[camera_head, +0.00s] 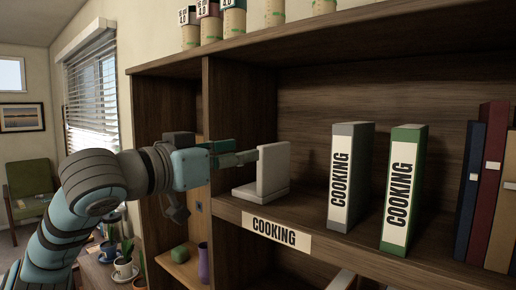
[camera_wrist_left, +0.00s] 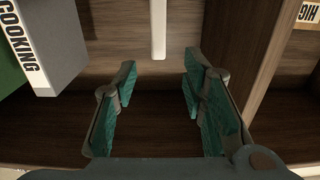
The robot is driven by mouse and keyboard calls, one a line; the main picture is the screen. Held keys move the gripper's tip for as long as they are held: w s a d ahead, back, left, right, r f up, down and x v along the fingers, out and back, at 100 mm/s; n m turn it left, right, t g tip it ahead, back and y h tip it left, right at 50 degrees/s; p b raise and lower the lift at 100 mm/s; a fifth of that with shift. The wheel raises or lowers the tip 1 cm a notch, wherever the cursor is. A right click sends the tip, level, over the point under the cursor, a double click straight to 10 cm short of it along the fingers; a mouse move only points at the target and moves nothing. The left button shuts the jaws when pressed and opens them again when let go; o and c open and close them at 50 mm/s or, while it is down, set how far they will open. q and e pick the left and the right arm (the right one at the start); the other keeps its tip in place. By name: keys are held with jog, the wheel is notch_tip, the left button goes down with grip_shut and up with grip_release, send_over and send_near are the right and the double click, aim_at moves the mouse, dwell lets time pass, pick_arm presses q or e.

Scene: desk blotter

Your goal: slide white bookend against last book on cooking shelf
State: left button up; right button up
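The white bookend (camera_head: 274,168) stands upright on the left part of the cooking shelf, its low foot on the board. In the left wrist view its upright plate (camera_wrist_left: 158,28) is a thin white strip ahead of the fingertips and roughly midway between them. My left gripper (camera_head: 248,157) comes from the left, close to the bookend's upright; in the wrist view the fingers (camera_wrist_left: 157,82) are open and empty. A grey COOKING book (camera_head: 349,180) stands right of the bookend with a clear gap. A green COOKING book (camera_head: 403,190) stands further right. My right gripper is out of view.
The shelf's front edge carries a COOKING label (camera_head: 276,231). A wooden upright divider (camera_head: 222,110) stands near my left wrist. Dark blue, red and tan books (camera_head: 489,185) stand at the far right. Jars (camera_head: 233,18) stand on the shelf above.

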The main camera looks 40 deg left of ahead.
aim_at(260, 149)
pick_arm(q)
jog(key=w+p, duration=0.2)
jog(key=w, duration=0.4)
jog(key=shift+w+r, duration=0.1)
jog(key=shift+w, duration=0.05)
jog(key=w+p, duration=0.4)
jog(key=w, duration=0.3)
jog(key=shift+w+a, duration=0.1)
jog(key=shift+w, duration=0.5)
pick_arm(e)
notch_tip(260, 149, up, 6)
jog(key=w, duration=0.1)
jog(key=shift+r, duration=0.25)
pick_arm(q)
jog(key=shift+s, duration=0.1)
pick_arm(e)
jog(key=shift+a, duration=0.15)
pick_arm(q)
jog(key=shift+s, duration=0.1)
jog(key=shift+c, duration=1.1)
grip_shut()
